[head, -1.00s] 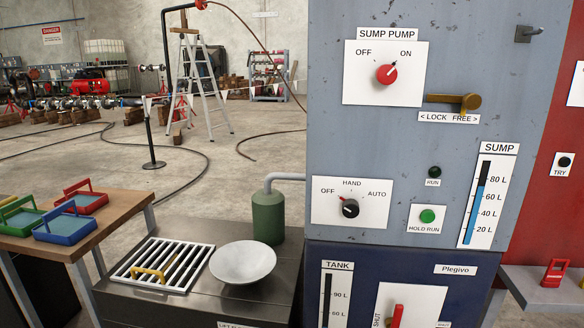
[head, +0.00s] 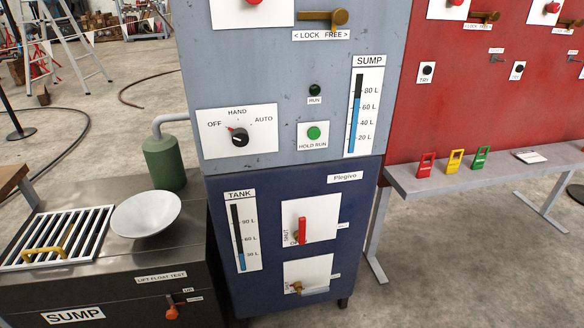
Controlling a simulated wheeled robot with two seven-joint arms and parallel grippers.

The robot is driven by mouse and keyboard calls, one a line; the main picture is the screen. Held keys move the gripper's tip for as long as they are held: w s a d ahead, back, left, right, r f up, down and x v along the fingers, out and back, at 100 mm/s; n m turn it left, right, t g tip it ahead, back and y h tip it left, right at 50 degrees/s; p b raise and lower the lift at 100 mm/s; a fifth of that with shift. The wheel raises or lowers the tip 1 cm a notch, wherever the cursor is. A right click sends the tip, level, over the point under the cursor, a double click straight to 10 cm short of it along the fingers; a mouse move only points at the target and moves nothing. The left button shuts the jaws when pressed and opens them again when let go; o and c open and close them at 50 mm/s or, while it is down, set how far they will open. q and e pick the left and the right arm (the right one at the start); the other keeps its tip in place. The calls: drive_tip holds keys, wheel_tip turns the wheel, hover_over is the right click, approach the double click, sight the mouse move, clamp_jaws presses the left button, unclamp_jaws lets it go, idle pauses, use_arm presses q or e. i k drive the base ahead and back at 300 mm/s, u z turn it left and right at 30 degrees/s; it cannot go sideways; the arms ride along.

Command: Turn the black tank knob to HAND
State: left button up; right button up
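A black knob (head: 240,138) sits on a white plate (head: 264,117) marked OFF, HAND and AUTO, on the grey panel. Its red pointer mark aims to the upper left, toward OFF. HAND is printed above the knob and AUTO to its upper right. No tank label shows on this plate; the TANK label (head: 240,195) is on the blue panel (head: 345,225) below, over a gauge. Neither of my grippers is in view.
A green HOLD RUN button (head: 314,133) and SUMP gauge (head: 364,110) are right of the knob. A green canister (head: 165,163) and white bowl (head: 146,214) stand on the dark sump unit at lower left. A grey bench (head: 500,172) is on the right.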

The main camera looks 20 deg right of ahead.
sight(240, 136)
drive_tip(key=z, duration=0.15)
drive_tip(key=k, duration=1)
drive_tip(key=u, duration=1.3)
drive_tip(key=i, duration=0.8)
drive_tip(key=z, duration=0.45)
drive_tip(key=i, duration=0.55)
drive_tip(key=z, duration=0.55)
